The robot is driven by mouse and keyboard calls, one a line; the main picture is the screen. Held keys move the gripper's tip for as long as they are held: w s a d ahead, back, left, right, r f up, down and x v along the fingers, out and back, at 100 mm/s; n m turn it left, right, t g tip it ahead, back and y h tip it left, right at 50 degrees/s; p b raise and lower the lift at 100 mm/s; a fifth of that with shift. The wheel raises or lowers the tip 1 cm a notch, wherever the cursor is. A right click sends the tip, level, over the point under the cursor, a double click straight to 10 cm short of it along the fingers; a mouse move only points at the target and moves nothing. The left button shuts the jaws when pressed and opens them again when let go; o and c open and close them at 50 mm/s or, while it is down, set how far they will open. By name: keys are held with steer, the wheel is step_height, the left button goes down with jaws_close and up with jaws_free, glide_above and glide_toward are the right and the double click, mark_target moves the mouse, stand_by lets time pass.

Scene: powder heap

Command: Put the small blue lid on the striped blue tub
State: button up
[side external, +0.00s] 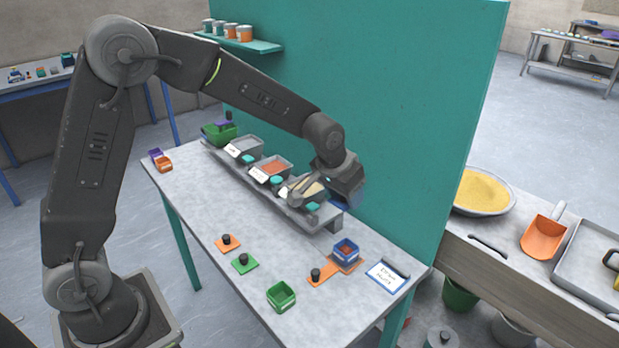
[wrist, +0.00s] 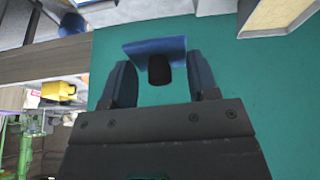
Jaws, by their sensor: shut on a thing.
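The small blue lid (wrist: 140,50) with its black knob (wrist: 158,69) is between the fingers of my gripper (wrist: 162,82) in the wrist view. My gripper (side external: 345,188) is shut on it, high over the far right of the table in the side view, with the lid mostly hidden there. The striped blue tub (side external: 346,253) stands upright and open near the table's right end, with reddish powder inside. It is on or beside an orange piece (side external: 345,266). My gripper is above and behind the tub, apart from it.
Orange (side external: 226,244) and green (side external: 245,265) knobbed lids and an open green tub (side external: 281,297) lie in front. A label card (side external: 388,276) is right of the blue tub. A raised rack (side external: 250,178) holds powder trays along a teal panel (side external: 400,110).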

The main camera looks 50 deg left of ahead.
mark_target(346, 208)
steer(key=shift+w+d+m, duration=0.1)
steer(key=shift+d+m, duration=0.2)
steer(key=shift+d, duration=0.6)
steer(key=shift+f, duration=5.8)
steer(key=shift+f, duration=0.5)
steer(key=o, duration=1.3)
steer(key=shift+r, duration=3.5)
steer(key=shift+r, duration=0.1)
